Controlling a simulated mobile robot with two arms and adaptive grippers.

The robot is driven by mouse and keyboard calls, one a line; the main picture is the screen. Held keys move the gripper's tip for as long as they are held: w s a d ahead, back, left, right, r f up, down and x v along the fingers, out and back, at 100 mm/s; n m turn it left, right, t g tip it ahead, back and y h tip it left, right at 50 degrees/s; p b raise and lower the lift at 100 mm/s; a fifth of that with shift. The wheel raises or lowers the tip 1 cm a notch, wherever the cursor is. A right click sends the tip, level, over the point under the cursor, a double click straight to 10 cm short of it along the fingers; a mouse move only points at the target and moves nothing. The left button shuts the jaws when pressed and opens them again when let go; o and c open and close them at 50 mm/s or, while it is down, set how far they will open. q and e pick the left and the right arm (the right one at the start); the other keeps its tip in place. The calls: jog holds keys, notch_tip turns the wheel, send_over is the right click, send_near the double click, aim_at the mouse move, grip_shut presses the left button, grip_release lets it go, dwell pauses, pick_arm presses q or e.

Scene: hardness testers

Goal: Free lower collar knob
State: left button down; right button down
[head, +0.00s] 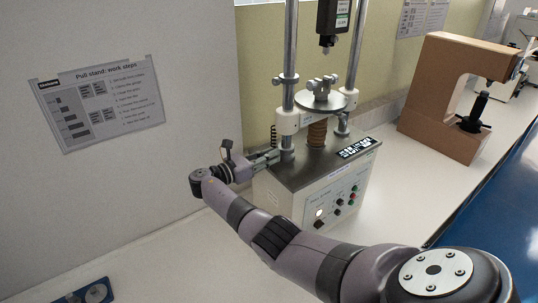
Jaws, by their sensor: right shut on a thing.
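The pull stand (320,192) has a white front with buttons, a grey top plate and two steel columns. A lower collar (287,143) sits at the foot of its left column (290,50), under a white bracket. My right gripper (270,157) reaches in from the left, level with this collar. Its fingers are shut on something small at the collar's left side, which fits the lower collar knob. The knob itself is hidden by the fingers. My left gripper is not in view.
A round platform (320,99) on a brown bellows stands between the columns, under a black force gauge (333,18). A tan C-frame tester (455,90) stands to the right. A blue plate (85,293) lies front left. A wall sheet (100,103) hangs left.

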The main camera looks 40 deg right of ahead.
jog(key=shift+n, duration=0.3)
jog(key=c, duration=1.5)
grip_release()
jog(key=shift+a, duration=0.1)
jog(key=a, duration=0.4)
jog(key=w+a, duration=0.1)
jog(key=a, duration=0.6)
jog(key=shift+w+a, duration=0.2)
jog(key=shift+a, duration=0.2)
